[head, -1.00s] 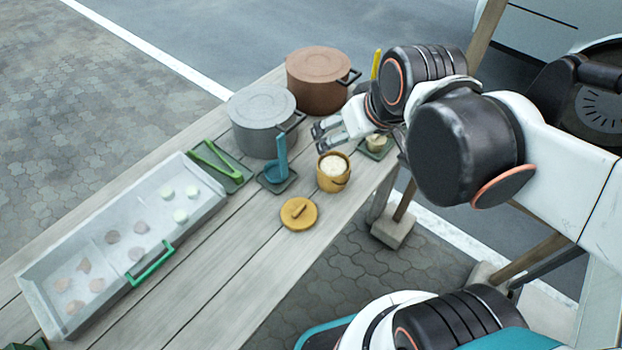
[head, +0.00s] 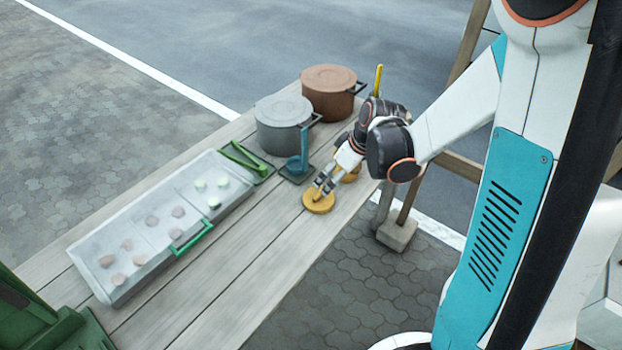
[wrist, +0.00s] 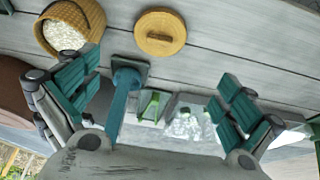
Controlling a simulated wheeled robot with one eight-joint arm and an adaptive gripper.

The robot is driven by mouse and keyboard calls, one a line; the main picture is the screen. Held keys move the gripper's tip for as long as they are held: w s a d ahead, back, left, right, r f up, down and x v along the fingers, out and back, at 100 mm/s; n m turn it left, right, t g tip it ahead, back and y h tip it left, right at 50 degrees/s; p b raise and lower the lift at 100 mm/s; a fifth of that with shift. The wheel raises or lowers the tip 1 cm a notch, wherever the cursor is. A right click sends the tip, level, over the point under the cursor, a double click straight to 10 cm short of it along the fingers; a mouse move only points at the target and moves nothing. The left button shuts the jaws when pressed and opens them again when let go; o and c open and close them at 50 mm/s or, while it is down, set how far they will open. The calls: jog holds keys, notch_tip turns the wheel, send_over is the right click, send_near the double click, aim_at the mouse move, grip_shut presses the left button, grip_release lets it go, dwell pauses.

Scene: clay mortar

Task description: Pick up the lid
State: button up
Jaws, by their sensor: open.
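The round mustard-yellow lid (head: 317,208) with a raised bar handle lies flat on the wooden table near its front edge. It also shows whole at the top centre of the wrist view (wrist: 160,33). My gripper (head: 324,184) is open, its fingers over the lid's far side in the head view. In the wrist view my gripper's teal-padded fingers (wrist: 160,78) are spread wide and empty, with the lid clear of both. The mustard pot (wrist: 84,48), with pale contents, stands open beside the lid; my arm mostly hides it in the head view.
A blue ladle (head: 304,150) stands upright on a dark holder close behind the lid. Grey (head: 283,135) and brown (head: 328,102) pots stand at the back. A long clear-topped tray (head: 135,225) and green tongs (head: 240,157) lie left. The table left of the lid is bare.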

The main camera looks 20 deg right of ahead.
jog(key=b, duration=0.3)
send_over(319, 194)
jog(key=s+d, duration=0.1)
jog(key=s, duration=0.1)
jog(key=f, duration=0.8)
jog(key=shift+d+f, duration=0.1)
jog(key=shift+d, duration=0.1)
jog(key=shift+b+x, duration=1.45)
jog(key=shift+x, duration=1.6)
jog(key=shift+a, duration=0.15)
jog(key=c, duration=0.8)
